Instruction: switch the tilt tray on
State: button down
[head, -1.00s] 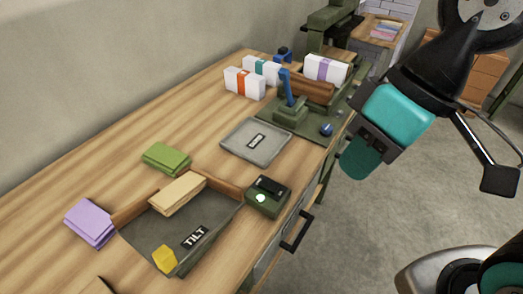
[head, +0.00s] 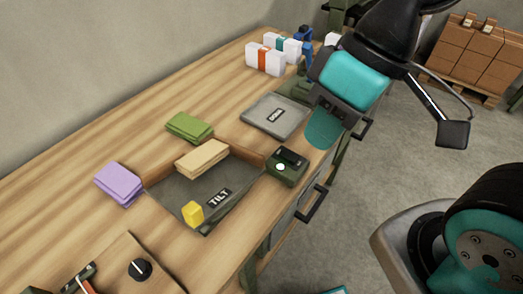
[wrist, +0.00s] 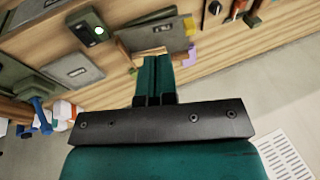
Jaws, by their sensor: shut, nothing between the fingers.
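The tilt tray (head: 168,194) is a dark grey tray labelled TILT on the wooden table, with brown wooden edges at the back. A tan stack of sheets (head: 203,156) and a yellow block (head: 193,213) lie in it. A small green control box (head: 287,167) with a black top part and a lit white round button (head: 280,167) stands at the tray's right corner. My gripper (head: 322,132) is shut and empty, to the right of and above the box, apart from it. In the wrist view my gripper (wrist: 155,62) points towards the table, with the box (wrist: 88,26) to its upper left.
A flat grey tray (head: 262,120) lies behind the box. Green (head: 190,127) and purple (head: 118,184) stacks lie beside the tilt tray. A drawer handle (head: 312,204) juts from the table front. A wooden panel with a black knob (head: 139,269) is at near left.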

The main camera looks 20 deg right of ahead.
jog(key=shift+a, duration=0.25)
jog(key=n+h+b, duration=0.4)
jog(key=n, duration=1.4)
send_over(286, 152)
notch_tip(286, 152, down, 11)
jog(key=shift+d, duration=0.1)
notch_tip(286, 152, down, 12)
jog(key=shift+f+p, duration=0.25)
jog(key=shift+p, duration=0.65)
jog(key=shift+f, duration=0.65)
